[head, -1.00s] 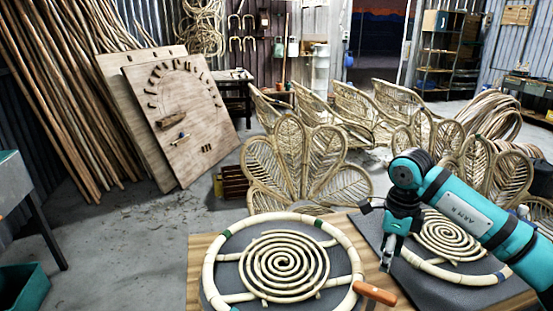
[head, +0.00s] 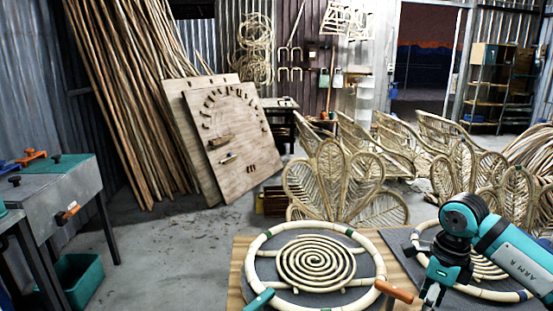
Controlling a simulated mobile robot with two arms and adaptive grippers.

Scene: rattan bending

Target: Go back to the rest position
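My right arm comes in from the right edge in teal and black. Its gripper (head: 432,291) points down over the gap between the two rattan rings, near the bottom edge of the head view. I cannot make out whether its fingers are open or shut, and I see nothing held. My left gripper is not in view. A pale rattan ring with a spiral (head: 316,263) lies on a dark mat on the wooden table (head: 237,275). A second ring with a spiral (head: 490,294) lies on the right mat, partly hidden behind my arm.
An orange handle (head: 394,291) and a teal handle (head: 259,300) lie by the left ring. Leaf-shaped rattan chairs (head: 345,180) stand behind the table. A peg board (head: 235,140) leans among poles. A grey bench (head: 55,200) stands left. Floor (head: 170,250) between is clear.

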